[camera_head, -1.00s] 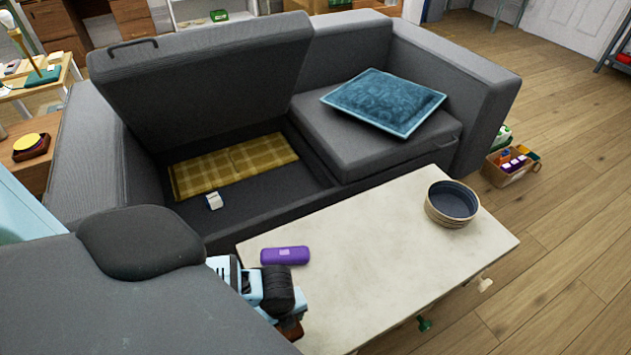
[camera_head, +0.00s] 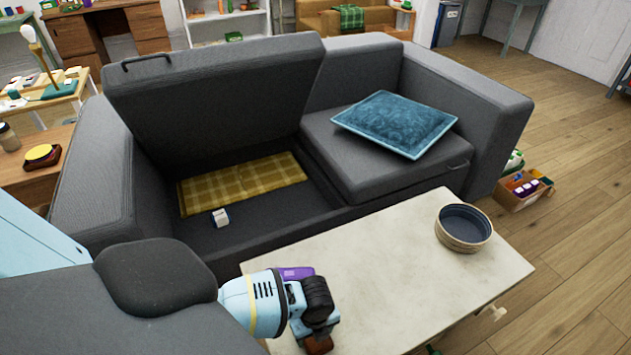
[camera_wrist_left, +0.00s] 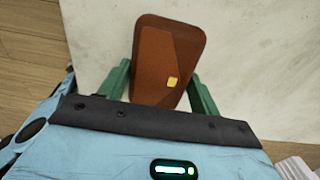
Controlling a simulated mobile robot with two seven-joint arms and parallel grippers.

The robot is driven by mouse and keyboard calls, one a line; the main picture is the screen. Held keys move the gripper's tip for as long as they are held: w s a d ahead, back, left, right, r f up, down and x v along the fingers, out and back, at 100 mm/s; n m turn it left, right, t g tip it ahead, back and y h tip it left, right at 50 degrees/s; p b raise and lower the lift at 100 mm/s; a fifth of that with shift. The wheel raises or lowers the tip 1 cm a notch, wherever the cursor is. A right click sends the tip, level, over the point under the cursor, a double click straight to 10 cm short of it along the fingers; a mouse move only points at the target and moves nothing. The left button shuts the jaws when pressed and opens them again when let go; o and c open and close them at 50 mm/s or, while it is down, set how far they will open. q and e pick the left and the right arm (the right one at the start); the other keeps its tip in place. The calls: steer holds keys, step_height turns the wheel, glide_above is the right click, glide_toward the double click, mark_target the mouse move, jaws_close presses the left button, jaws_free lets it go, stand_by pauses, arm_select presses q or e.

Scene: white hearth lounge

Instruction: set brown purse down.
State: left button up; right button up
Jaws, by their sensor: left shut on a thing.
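The brown purse (camera_wrist_left: 172,42) with a small yellow clasp is between the green fingers of my left gripper (camera_wrist_left: 158,80) in the left wrist view. The gripper is shut on it. In the head view my left gripper (camera_head: 318,327) is over the near left part of the pale coffee table (camera_head: 390,255). Only a bit of the purse (camera_head: 318,345) shows there, below the gripper. I cannot tell whether the purse touches the tabletop. My right gripper is in neither view.
A purple case (camera_head: 296,273) lies on the table just behind my left gripper, partly hidden. A round dark-lined bowl (camera_head: 464,228) stands at the table's right end. The table's middle is clear. Behind is the grey sofa (camera_head: 230,110) with its left seat raised.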

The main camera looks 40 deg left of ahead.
arm_select(q)
steer(key=shift+f, duration=0.15)
steer(key=o, duration=1)
step_height(320, 180, up, 12)
steer(key=p, duration=0.3)
steer(key=shift+r, duration=0.2)
